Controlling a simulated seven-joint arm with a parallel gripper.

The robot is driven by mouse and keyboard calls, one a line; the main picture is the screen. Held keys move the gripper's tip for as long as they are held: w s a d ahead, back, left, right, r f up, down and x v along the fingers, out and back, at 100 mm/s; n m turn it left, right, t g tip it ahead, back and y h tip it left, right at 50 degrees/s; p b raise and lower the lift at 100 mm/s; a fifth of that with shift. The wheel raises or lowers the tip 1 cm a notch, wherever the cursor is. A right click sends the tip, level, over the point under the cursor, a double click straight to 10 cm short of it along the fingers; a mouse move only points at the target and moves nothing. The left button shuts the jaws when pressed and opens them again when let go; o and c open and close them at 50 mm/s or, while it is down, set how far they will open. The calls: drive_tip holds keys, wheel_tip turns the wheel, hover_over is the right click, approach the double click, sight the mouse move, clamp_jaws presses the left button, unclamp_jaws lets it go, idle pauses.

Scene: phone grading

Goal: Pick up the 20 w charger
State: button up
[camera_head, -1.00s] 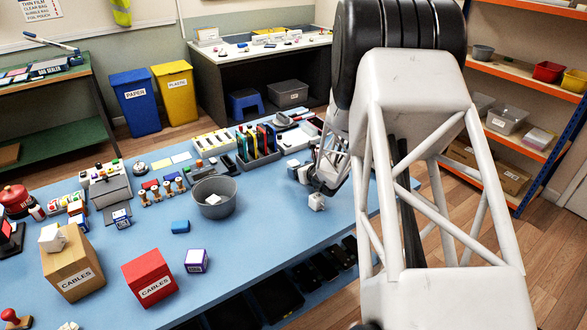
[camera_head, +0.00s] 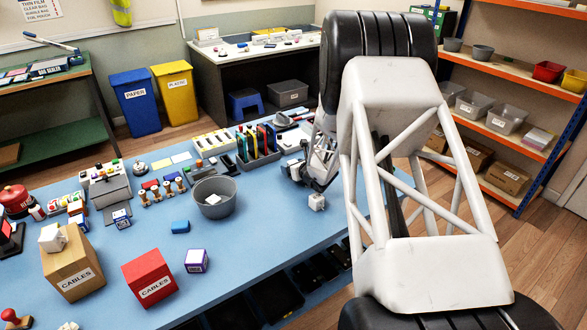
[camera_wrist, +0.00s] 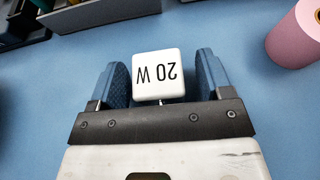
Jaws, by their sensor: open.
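The 20 w charger (camera_wrist: 157,77) is a white rounded cube marked "20 W", upside down in the wrist view. It sits between the two blue fingers of my gripper (camera_wrist: 160,82). In the head view my gripper (camera_head: 302,174) is low over the right part of the blue table, and I cannot make out the marked charger there.
A white block (camera_head: 316,202) stands just nearer than my gripper in the head view. A grey bin (camera_head: 214,207) and a rack of coloured items (camera_head: 262,150) stand to its left. A pink roll (camera_wrist: 297,35) lies at the wrist view's right.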

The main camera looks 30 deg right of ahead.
drive_tip(key=shift+c, duration=0.3)
drive_tip(key=c, duration=1)
drive_tip(key=shift+o, duration=0.2)
drive_tip(key=shift+r, duration=0.15)
drive_tip(key=shift+r, duration=4.85)
